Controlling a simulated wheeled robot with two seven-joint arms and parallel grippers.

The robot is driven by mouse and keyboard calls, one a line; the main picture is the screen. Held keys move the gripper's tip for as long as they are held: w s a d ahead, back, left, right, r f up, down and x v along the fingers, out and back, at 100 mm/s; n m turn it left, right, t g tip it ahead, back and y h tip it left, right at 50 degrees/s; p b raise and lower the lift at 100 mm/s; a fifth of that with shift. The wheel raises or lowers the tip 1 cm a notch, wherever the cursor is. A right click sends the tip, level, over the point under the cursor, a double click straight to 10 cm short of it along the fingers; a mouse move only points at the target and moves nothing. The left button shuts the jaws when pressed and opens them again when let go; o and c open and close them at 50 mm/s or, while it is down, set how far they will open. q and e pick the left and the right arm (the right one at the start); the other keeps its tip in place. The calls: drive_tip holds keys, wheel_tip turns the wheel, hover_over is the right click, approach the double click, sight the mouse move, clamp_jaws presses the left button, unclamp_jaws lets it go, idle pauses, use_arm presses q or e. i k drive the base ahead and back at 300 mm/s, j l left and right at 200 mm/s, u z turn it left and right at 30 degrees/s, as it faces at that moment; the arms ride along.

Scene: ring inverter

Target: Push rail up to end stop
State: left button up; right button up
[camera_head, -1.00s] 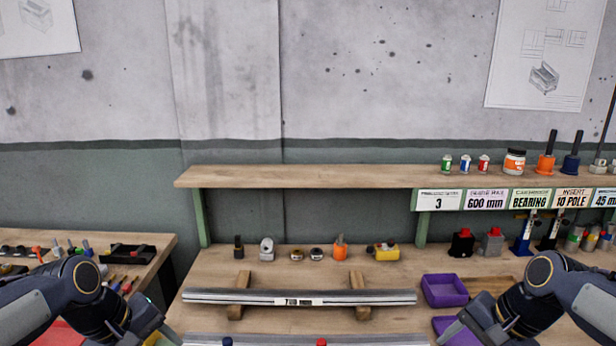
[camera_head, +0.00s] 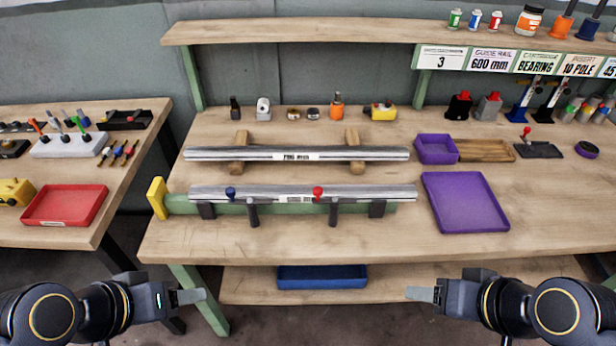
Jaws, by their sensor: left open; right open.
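A silver rail (camera_head: 370,192) lies on a green fixture (camera_head: 180,207) near the bench's front, held above dark supports. A yellow end stop (camera_head: 158,198) stands at the fixture's left end; a gap shows between it and the rail's left end. A blue-knobbed lever (camera_head: 231,193) and a red-knobbed lever (camera_head: 318,193) stand at the rail's front. A second silver rail (camera_head: 360,154) rests behind on two wooden blocks. My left gripper (camera_head: 204,295) and my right gripper (camera_head: 408,293) are open and empty, in front of the bench edge, apart from the rail.
A purple tray (camera_head: 488,226) lies right of the fixture, with a smaller purple bin (camera_head: 436,150) behind it. Small parts stand along the back under a shelf (camera_head: 300,32). A red tray (camera_head: 65,207) lies on the left table. A blue bin (camera_head: 322,277) sits on the lower shelf.

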sight(398, 192)
drive_tip(key=i+l+u, duration=0.15)
drive_tip(key=l, duration=3.25)
drive_tip(key=k, duration=0.05)
